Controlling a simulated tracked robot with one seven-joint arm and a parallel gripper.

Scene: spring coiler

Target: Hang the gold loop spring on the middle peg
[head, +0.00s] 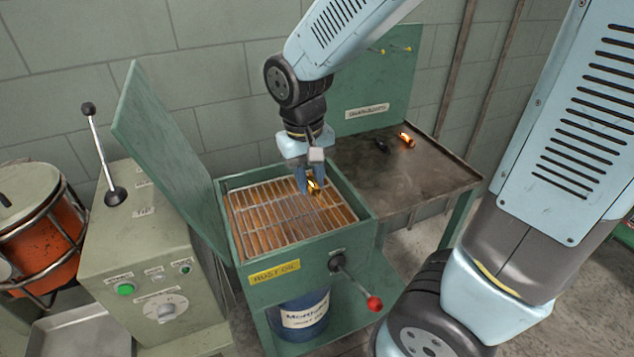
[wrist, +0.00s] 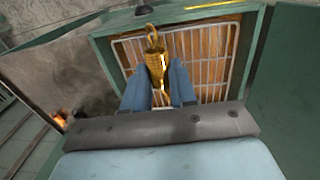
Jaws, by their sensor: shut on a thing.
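The gold loop spring (wrist: 157,62) is between the fingertips of my gripper (wrist: 160,85) in the wrist view, with a loop at its far end. In the head view, my gripper (head: 311,184) is shut on the spring (head: 314,184) over the wire rack of the rust oil tank. I cannot tell whether the spring touches the rack. Pegs (head: 393,49) stick out of the green back panel (head: 425,75) above the side table. My arm hides part of that panel, so I cannot tell which peg is the middle one.
The rust oil tank (head: 350,235) has its lid (head: 165,150) open at left and a red-knobbed lever (head: 374,303) in front. A control box (head: 140,250) stands left.

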